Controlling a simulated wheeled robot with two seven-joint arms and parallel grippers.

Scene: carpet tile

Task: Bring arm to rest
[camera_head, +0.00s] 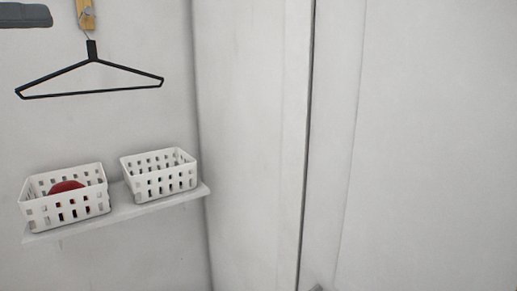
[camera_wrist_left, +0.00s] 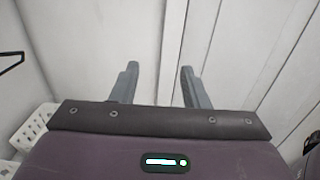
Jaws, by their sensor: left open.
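My left gripper (camera_wrist_left: 158,72) shows in the left wrist view with its two grey fingers apart and nothing between them. Pale wall panels lie beyond the fingers. In the head view only a small grey tip shows at the bottom edge, and I cannot tell for sure what it belongs to. My right gripper is not seen.
A wall shelf (camera_head: 127,212) at the left holds two white baskets, one (camera_head: 82,208) with a red thing inside and another (camera_head: 160,184). A black hanger (camera_head: 92,62) hangs above from a wooden hook (camera_head: 86,14). Pale panels fill the right.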

